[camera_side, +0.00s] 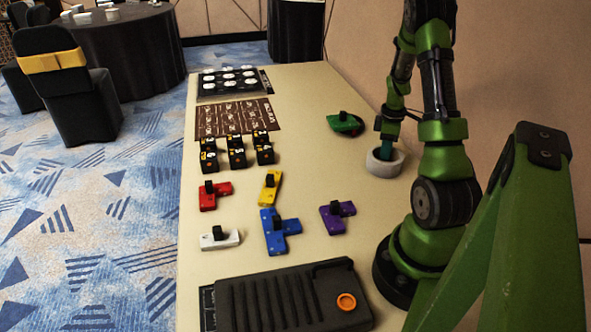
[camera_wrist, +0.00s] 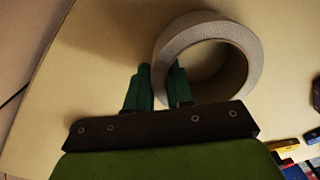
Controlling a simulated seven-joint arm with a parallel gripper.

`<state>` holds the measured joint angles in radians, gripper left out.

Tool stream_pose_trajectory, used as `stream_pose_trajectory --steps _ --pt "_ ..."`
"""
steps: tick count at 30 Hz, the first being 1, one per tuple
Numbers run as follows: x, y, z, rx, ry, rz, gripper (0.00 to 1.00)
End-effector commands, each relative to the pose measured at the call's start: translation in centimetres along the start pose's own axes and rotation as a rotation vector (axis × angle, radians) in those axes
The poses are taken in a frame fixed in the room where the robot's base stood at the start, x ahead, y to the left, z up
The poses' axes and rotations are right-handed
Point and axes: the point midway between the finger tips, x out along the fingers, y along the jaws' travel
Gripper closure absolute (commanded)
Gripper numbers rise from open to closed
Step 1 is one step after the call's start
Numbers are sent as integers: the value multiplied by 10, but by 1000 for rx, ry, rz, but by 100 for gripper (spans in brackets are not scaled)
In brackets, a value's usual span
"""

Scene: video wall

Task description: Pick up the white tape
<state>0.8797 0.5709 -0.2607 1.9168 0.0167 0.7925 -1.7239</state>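The white tape (camera_side: 384,170) is a thick roll at the right side of the table, close to my arm. It lies flat, with its hole facing up, and appears to rest on the table. My gripper (camera_side: 387,150) points down at it, with green fingers. In the wrist view, the tape (camera_wrist: 222,30) shows as a ring, and my gripper (camera_wrist: 160,72) has one finger inside the hole and one outside. The fingers are close together with the tape's wall between them, and they appear to touch it on both sides.
A green object with a black knob (camera_side: 345,124) sits just behind and left of the tape. Coloured blocks, including a purple one (camera_side: 337,217), and several black number blocks (camera_side: 236,153) stand further left. A black case (camera_side: 285,298) lies in front. The table around the tape is mostly clear.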

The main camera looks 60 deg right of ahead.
Motion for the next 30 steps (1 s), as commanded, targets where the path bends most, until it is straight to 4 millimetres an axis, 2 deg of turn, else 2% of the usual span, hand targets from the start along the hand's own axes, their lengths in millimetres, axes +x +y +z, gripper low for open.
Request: stream_pose_trajectory --steps 1,3,16,20,25,30 --pt "0 0 0 0 0 0 93" --pt "0 0 0 0 0 0 100" --pt "-4 0 0 0 1 2 100" --pt "-14 1 0 0 2 4 100" --pt "-39 1 0 0 2 6 100" --pt "-40 -38 9 -1 1 0 100"
